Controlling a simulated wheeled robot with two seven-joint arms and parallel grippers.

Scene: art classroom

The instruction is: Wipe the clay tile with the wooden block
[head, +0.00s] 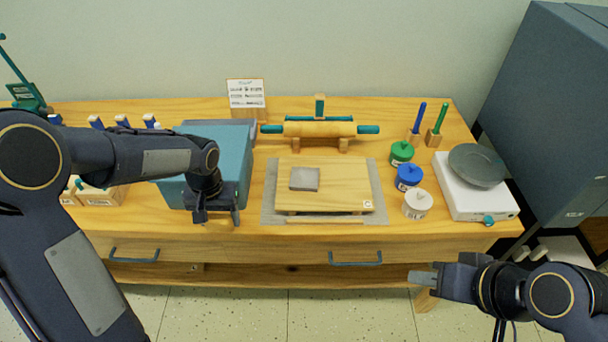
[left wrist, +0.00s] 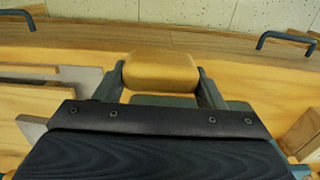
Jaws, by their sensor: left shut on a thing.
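The clay tile (head: 304,179) is a small grey square lying flat on the left part of a raised wooden board (head: 340,186). My left gripper (head: 217,216) is left of the board, near the table's front edge, apart from the tile. In the left wrist view it is shut on the wooden block (left wrist: 160,71), a rounded yellow-brown piece between its fingers. The block is mostly hidden by the gripper in the head view. My right gripper (head: 424,279) is in front of the table at the lower right, with nothing visible in it; its finger gap is unclear.
A grey mat (head: 268,205) lies under the board. A blue-grey box (head: 233,150) stands behind my left gripper. A rolling pin (head: 320,128) rests behind the board. Green, blue (head: 408,177) and white jars and a white scale (head: 462,202) stand to the right.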

